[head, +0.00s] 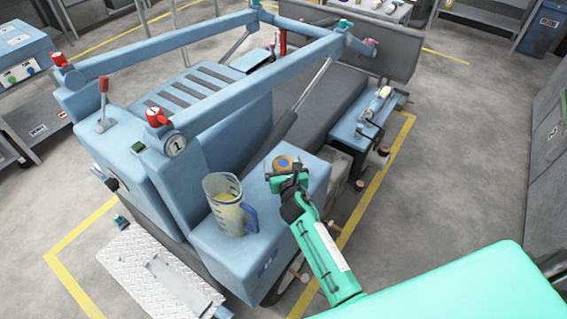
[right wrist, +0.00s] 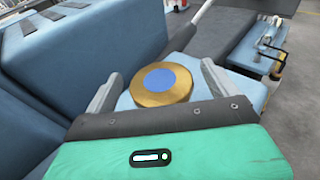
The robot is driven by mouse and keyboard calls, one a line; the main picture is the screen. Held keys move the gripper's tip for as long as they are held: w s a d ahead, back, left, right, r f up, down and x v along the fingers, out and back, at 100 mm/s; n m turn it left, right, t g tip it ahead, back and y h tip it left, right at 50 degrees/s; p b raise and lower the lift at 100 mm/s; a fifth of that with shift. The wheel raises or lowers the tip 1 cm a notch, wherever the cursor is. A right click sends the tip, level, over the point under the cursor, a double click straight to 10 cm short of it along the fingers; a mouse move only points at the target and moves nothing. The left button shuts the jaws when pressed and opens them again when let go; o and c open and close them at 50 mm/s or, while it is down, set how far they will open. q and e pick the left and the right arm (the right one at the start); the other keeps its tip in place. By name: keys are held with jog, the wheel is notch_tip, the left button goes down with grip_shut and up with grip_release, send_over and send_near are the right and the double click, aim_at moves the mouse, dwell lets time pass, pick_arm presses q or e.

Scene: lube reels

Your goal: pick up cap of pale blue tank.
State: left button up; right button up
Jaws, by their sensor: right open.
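The pale blue tank (head: 205,236) is a low box at the side of the blue machine. Its cap (head: 284,163) is a round brass disc with a blue centre, on the tank's top. The cap also shows in the right wrist view (right wrist: 162,86), between and a little beyond the fingers. My right gripper (head: 287,177) is open at the near side of the cap. Its two grey fingers (right wrist: 160,85) stand apart to the left and right of the cap, and I cannot tell whether they touch it. My left gripper is not in view.
A clear measuring jug (head: 228,205) with yellowish liquid and a blue handle stands on the tank, left of the cap. The machine's blue arm (head: 240,97) rises behind. A blue side ledge with a black lever (head: 370,120) lies farther right. Open grey floor is at right.

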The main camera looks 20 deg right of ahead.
jog(key=shift+w, duration=0.35)
jog(key=shift+c, duration=0.2)
jog(key=c, duration=1.1)
